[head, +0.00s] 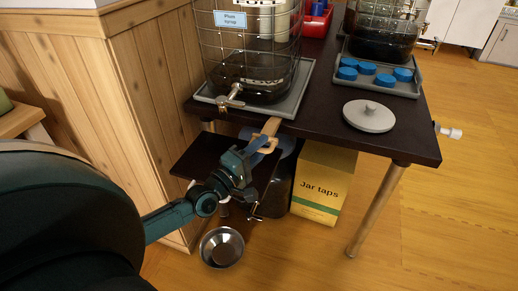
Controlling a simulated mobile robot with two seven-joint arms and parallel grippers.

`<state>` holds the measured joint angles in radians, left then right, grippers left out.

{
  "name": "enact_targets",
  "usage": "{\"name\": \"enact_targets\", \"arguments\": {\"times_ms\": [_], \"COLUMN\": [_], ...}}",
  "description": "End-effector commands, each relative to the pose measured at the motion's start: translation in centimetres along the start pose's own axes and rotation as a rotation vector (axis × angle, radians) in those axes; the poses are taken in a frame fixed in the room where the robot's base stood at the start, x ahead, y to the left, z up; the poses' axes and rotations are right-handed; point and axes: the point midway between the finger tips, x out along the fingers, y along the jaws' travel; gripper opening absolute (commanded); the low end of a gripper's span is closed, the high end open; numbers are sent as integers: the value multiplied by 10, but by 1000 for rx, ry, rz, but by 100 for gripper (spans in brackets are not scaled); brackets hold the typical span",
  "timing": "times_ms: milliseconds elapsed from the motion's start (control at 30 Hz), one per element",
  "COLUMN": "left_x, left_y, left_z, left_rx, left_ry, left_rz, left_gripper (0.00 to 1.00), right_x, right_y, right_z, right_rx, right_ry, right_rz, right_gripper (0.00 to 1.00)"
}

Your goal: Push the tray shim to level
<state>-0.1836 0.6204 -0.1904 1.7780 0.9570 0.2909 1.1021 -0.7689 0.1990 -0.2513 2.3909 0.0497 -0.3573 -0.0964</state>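A glass jar (255,72) in a wire cage, with a blue-and-white label and a metal tap (232,98), stands on a grey tray (298,95) at the table's left end. A tan wooden shim (270,126) sticks out at the tray's front edge; how far it reaches under the tray is hidden. My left gripper (264,143) is at the shim's near end, just off the table's front edge. Whether its fingers are shut or touch the shim is too small to tell. My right gripper is out of view.
A grey lid (369,116) lies right on the dark table (325,105). Blue caps (367,68) and a second jar (385,30) are behind it. Below are a yellow box (322,185) and a metal bowl (221,247). A wooden cabinet (120,100) stands close on the left.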

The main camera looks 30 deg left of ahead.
Motion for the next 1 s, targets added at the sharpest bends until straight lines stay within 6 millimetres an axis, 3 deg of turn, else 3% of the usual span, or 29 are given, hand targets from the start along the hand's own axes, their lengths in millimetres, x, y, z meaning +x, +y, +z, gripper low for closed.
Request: {"name": "enact_targets", "arguments": {"times_ms": [433,833,1000], "left_x": [0,1,22], "left_y": [0,0,-6], "left_z": [0,-1,-10], "left_rx": [0,1,3], "left_ry": [0,0,2], "left_rz": [0,1,4], "left_gripper": [0,0,0], "right_x": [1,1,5], "right_y": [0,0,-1], "right_z": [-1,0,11], "right_rx": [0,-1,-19], "right_ry": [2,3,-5], "right_rz": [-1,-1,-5], "right_gripper": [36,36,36]}}
